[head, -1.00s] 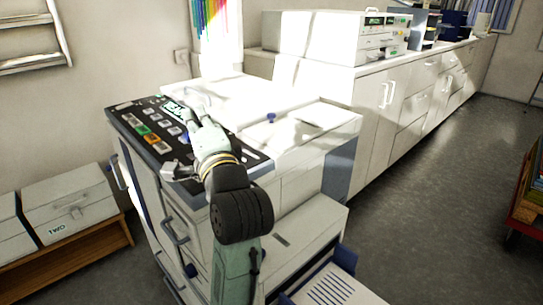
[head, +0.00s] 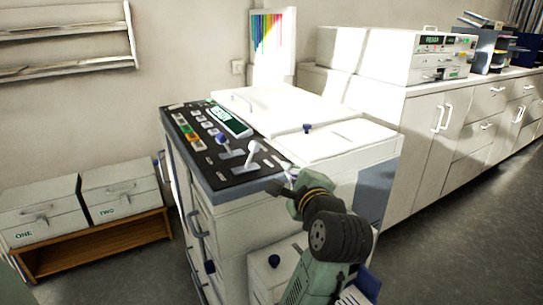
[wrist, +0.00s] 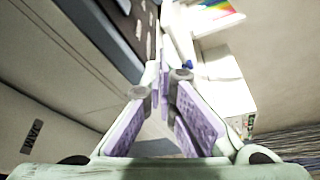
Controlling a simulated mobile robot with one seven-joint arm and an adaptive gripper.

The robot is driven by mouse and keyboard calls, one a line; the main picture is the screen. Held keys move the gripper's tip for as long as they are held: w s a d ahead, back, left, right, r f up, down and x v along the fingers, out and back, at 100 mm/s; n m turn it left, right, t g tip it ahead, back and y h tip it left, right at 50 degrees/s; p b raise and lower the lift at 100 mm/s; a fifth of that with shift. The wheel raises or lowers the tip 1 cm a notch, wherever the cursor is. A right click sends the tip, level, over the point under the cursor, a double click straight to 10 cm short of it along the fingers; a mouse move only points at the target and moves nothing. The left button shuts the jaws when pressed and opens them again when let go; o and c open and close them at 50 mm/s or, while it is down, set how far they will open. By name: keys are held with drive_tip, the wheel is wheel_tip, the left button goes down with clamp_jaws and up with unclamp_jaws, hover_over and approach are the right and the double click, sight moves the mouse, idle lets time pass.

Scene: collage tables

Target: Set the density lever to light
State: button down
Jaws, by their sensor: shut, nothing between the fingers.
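The copier's dark control panel (head: 222,170) carries two levers on its near part. One lever has a blue knob (head: 221,139) and the other a white knob (head: 254,147); both stand up from slots. I cannot read the labels, so I cannot tell which is the density lever or its setting. My gripper (head: 282,181) is at the panel's near right corner, right of the white-knobbed lever and apart from it. In the wrist view my gripper (wrist: 164,72) shows purple pads and its fingertips close together, with nothing between them. The panel edge (wrist: 128,45) runs past on the left.
A small lit screen (head: 229,121) and several coloured buttons share the panel. The white lid (head: 275,105) and a blue knob (head: 307,128) lie behind my gripper. Boxes (head: 120,188) stand on a low wooden shelf at the left. A long cabinet (head: 425,135) stands right.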

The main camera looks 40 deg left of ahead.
sight(280, 165)
drive_tip(key=shift+a, duration=0.1)
drive_tip(key=p+x, duration=0.2)
drive_tip(key=x, duration=0.8)
drive_tip(key=shift+a+r+p, duration=0.1)
drive_tip(key=shift+r+p, duration=0.05)
drive_tip(key=shift+p, duration=0.25)
drive_tip(key=shift+s+a+r+p, duration=0.2)
drive_tip(key=shift+s+r+p, duration=0.1)
drive_tip(key=shift+s, duration=0.3)
drive_tip(key=shift+s+a+r+p, duration=0.15)
drive_tip(key=shift+s+r+p, duration=0.1)
drive_tip(key=shift+s, duration=0.4)
drive_tip(key=shift+s+a+r, duration=0.1)
drive_tip(key=shift+s+a, duration=0.05)
drive_tip(key=shift+s, duration=0.3)
